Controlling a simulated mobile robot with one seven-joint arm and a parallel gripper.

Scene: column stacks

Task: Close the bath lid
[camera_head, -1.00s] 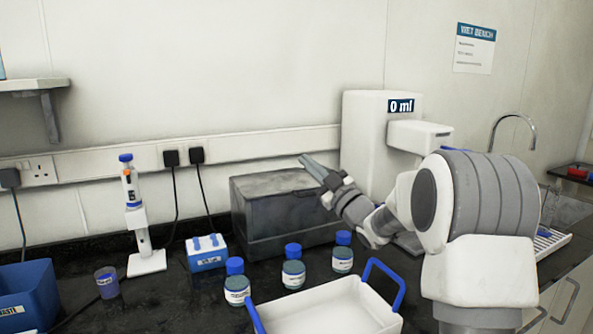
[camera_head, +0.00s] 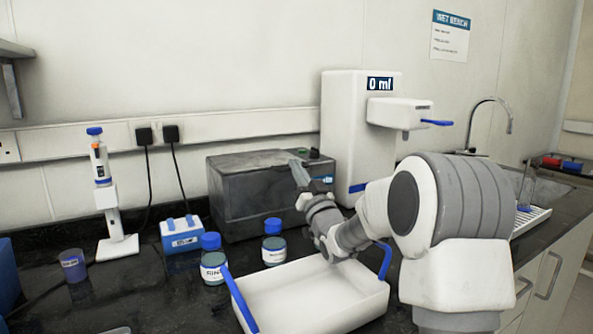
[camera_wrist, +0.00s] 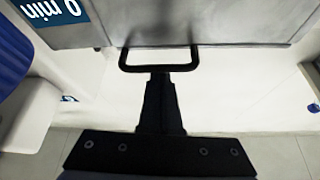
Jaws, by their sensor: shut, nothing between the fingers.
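The bath is a dark grey box (camera_head: 250,202) on the bench against the wall. Its lid (camera_head: 250,160) lies flat across the top, with no visible gap in the head view. My gripper (camera_head: 295,170) is shut and empty, in front of the bath's right part, its tips near lid height. In the wrist view the shut fingers (camera_wrist: 160,85) point at a black bar handle (camera_wrist: 160,67) on a grey face, overlapping it in the picture; I cannot tell whether they touch. A "0 min" label (camera_wrist: 50,10) sits left of the handle.
A white dispenser (camera_head: 345,120) stands right behind the bath. A white tray with blue handles (camera_head: 290,310) and bottles (camera_head: 213,262) (camera_head: 274,245) stand in front. A blue rack (camera_head: 181,236) and pipette stand (camera_head: 118,245) are on the left.

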